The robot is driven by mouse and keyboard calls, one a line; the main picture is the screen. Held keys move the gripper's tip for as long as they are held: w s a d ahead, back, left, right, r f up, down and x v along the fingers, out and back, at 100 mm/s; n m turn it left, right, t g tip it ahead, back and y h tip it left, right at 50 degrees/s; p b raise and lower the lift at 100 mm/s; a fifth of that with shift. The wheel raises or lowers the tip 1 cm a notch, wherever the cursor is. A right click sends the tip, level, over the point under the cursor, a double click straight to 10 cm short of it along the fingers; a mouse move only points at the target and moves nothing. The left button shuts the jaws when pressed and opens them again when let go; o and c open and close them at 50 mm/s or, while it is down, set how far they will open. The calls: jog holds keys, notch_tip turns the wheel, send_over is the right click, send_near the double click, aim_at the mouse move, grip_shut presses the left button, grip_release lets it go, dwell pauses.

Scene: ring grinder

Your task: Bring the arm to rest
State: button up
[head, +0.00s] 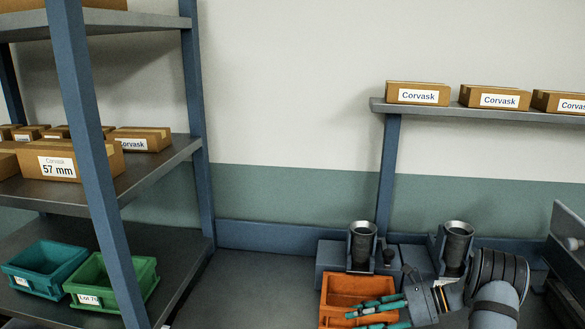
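My gripper (366,318) is at the bottom, right of the picture's middle, with its teal-green fingers pointing left. The fingers are apart, with orange showing between them, and I see nothing held. They appear in front of or over an orange bin (345,290); I cannot tell their height above it. My arm (497,290) comes in from the lower right, bent at its grey joints. The lower part of the gripper is cut off by the picture's bottom edge.
Two grey machine units with dark cylinders (362,245) (457,246) stand close behind my gripper. A shelf rack (150,180) at left holds boxes, a teal bin (45,268) and a green bin (110,283). A wall shelf (480,110) bears Corvask boxes (418,93). Bare grey surface (250,285) lies left of the orange bin.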

jog(key=shift+a, duration=0.2)
jog(key=shift+s+r+p, duration=0.25)
jog(key=shift+s+p, duration=0.05)
jog(key=shift+s, duration=0.1)
